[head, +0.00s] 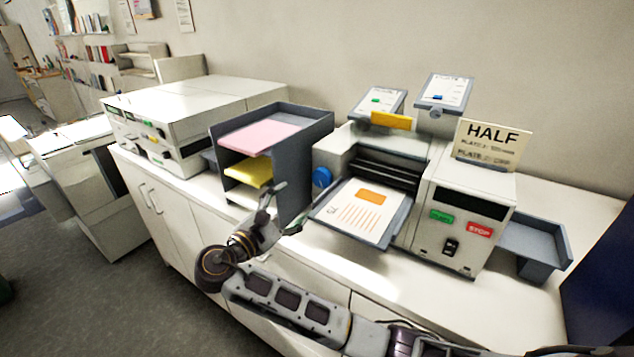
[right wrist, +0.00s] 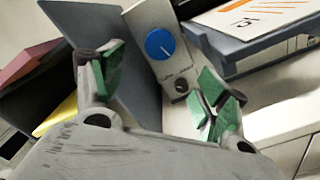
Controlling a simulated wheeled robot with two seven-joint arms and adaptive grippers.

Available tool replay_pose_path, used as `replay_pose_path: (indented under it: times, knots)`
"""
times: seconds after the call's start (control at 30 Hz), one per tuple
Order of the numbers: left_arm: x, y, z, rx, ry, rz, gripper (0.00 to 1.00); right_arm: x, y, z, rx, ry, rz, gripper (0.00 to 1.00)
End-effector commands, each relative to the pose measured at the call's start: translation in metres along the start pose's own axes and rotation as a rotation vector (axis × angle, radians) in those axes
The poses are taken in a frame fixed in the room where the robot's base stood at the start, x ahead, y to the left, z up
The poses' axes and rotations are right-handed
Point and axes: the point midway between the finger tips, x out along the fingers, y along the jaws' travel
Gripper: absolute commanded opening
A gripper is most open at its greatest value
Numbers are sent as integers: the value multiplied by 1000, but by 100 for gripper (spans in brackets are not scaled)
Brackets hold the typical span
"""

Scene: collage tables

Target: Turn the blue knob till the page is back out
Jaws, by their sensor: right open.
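The blue knob (head: 321,177) is on the left side of the grey and white machine (head: 432,185). In the right wrist view the knob (right wrist: 160,44) is round with a white line, on a light plate, beyond and between my fingers. The page (head: 357,210), white with an orange block and lines, lies on the machine's front tray; part of it shows in the right wrist view (right wrist: 262,14). My right gripper (head: 283,212) is open and empty, in front of and below the knob, apart from it. Its green-padded fingers show in the right wrist view (right wrist: 160,92). My left gripper is not in view.
A dark grey paper rack (head: 292,178) with pink and yellow sheets stands close left of the knob. The machine has a green button (head: 441,216), a red STOP button (head: 480,230) and a HALF sign (head: 492,140). A grey tray (head: 535,244) is at right.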

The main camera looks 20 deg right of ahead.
Motion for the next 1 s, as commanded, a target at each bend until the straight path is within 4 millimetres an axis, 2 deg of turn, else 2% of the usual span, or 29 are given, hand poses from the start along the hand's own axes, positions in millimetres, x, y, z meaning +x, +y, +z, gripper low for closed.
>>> replay_pose_path:
  times: [0.7, 1.0]
  knots:
    - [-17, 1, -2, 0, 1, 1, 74, 90, 1, 2, -1, -3, -1, 74]
    - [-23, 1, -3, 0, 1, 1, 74, 121, 0, 1, -1, -1, -1, 74]
